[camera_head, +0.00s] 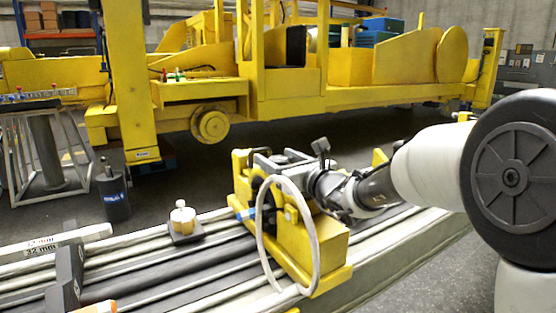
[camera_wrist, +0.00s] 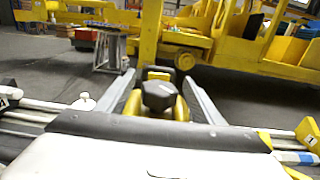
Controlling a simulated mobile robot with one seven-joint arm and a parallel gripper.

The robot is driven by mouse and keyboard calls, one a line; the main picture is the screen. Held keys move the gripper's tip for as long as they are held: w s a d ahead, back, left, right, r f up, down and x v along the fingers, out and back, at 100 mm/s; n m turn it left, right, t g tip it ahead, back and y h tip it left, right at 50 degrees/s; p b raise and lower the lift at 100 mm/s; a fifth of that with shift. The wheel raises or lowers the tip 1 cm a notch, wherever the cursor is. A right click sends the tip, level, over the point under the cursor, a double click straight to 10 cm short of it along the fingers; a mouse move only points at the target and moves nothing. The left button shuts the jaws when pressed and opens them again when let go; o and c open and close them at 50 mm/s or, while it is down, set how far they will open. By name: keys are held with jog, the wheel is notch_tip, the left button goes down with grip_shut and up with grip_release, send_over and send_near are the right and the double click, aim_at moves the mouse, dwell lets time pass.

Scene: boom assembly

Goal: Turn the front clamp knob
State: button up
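The front clamp knob (camera_wrist: 158,95) is dark and faceted, on a yellow clamp body (camera_wrist: 179,108) in the middle of the wrist view. My gripper (camera_wrist: 159,75) is open, with one grey finger on each side of the knob and visible gaps between. In the head view the yellow clamp (camera_head: 312,240) stands on the pale rails, with my gripper (camera_head: 264,160) low over its upper left end. The knob cannot be made out clearly there, as the gripper and wrist cover that part.
A white hose loop (camera_head: 317,262) hangs in front of the clamp. A small knobbed block (camera_head: 183,221) sits on the rails to the left, and a dark cylinder (camera_head: 114,195) stands behind them. A large yellow machine (camera_head: 345,85) fills the background beyond open floor.

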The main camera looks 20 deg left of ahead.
jog(key=p+v, duration=0.1)
jog(key=v, duration=1.6)
jog(key=shift+s+d+p, duration=0.15)
jog(key=shift+d+p, duration=0.05)
jog(key=shift+p, duration=0.2)
jog(key=s+d+f+n+g+h, duration=0.1)
jog(key=s+f+n+g+h, duration=0.2)
jog(key=s+n, duration=0.55)
jog(key=s+d+f+n+g+h, duration=0.1)
jog(key=s+d+f+n+g, duration=0.15)
jog(key=s+n+g, duration=0.45)
jog(key=s+d+f+n+t+h, duration=0.1)
jog(key=s+d+n+h, duration=0.2)
jog(key=d, duration=0.4)
jog(key=s+d+f+n+t+h, duration=0.1)
jog(key=s+d+n+t+h, duration=0.1)
jog(key=d+n+h, duration=0.35)
jog(key=s+d+n+t+h, duration=0.1)
jog(key=s+d+n+h, duration=0.1)
jog(key=d, duration=0.6)
notch_tip(320, 180, up, 22)
jog(key=p, duration=2.3)
jog(key=shift+y+p, duration=0.3)
jog(key=shift+y, duration=0.05)
